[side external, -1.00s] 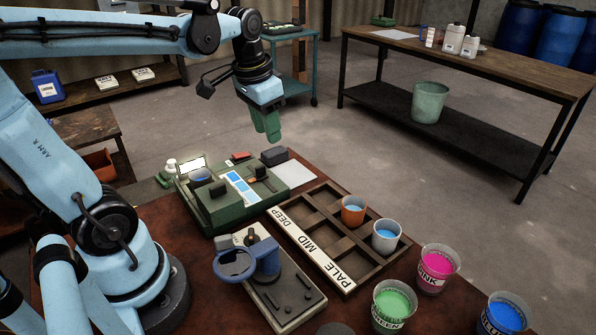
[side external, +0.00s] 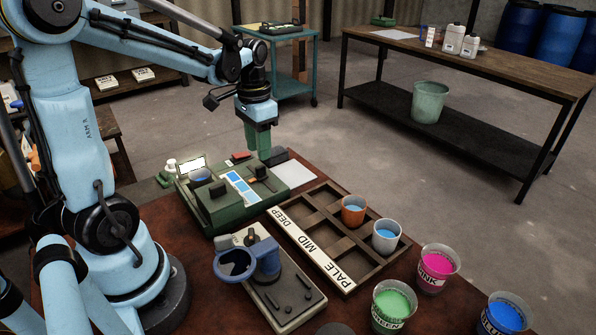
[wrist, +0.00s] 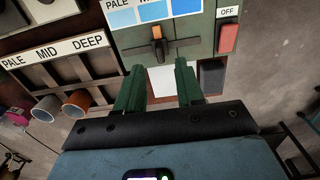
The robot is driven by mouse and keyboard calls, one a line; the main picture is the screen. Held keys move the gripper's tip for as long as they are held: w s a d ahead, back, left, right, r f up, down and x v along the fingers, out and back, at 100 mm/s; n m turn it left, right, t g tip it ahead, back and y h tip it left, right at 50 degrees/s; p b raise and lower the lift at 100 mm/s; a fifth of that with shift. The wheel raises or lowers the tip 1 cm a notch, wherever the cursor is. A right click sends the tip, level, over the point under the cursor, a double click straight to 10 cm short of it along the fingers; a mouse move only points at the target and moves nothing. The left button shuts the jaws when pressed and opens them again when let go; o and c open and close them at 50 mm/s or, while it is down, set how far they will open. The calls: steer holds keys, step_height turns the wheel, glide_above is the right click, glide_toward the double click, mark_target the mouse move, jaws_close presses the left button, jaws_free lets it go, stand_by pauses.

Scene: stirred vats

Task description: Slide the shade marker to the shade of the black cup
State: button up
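The shade marker (side external: 258,173), a dark slider with an orange pointer, stands on the green device (side external: 222,212) beside a strip of blue shades (side external: 240,188). In the wrist view the marker (wrist: 157,42) is at top centre, below the shade strip (wrist: 155,12). My gripper (side external: 258,150) is above the device, close over the marker. In the wrist view my gripper (wrist: 158,74) is open, its two green fingers apart with nothing between the tips. A dark-rimmed cup with blue liquid (side external: 201,176) sits at the device's lit left end; I cannot be sure that it is the black cup.
A blue stirrer stand (side external: 262,262) is in front. A red OFF switch (wrist: 228,38) and black block (wrist: 211,77) are right of the marker.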

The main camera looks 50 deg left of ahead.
mark_target(260, 166)
steer(key=shift+f, duration=2.3)
jaws_close()
